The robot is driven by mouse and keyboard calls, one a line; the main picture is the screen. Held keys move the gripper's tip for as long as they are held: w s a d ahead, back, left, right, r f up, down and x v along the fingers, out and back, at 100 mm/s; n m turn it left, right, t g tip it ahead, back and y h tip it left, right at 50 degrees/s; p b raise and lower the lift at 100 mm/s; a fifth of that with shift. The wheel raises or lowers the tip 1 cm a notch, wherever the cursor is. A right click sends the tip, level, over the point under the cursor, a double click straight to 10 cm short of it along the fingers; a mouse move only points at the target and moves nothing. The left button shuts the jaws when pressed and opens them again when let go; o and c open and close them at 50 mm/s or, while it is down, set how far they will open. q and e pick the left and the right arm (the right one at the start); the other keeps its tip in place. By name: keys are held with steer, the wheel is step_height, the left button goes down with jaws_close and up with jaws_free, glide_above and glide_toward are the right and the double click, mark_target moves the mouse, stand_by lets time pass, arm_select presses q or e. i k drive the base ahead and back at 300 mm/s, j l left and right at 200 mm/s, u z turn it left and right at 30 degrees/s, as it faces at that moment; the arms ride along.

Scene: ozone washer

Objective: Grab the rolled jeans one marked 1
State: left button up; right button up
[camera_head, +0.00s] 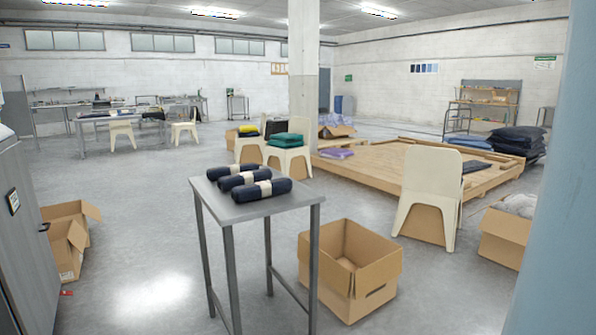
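Three dark navy rolled jeans lie side by side on a small grey metal table (238,211). Each roll has a pale band around its middle. The far roll (221,172) is at the back left, the middle roll (233,182) lies in front of it, and the near roll (275,188) is closest to the table's front edge. The bands are too small to read, so I cannot tell which roll is marked 1. Neither of my grippers shows in the head view.
An open, empty cardboard box (349,278) stands on the floor right of the table. A cream chair (430,185) and a low wooden platform (380,168) are behind it. A grey cabinet (28,235) and open boxes (68,240) are at the left. The floor between them and the table is clear.

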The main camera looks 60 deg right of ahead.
mark_target(212, 174)
steer(key=z, duration=1.5)
steer(key=i+j, duration=0.15)
steer(key=i, duration=0.05)
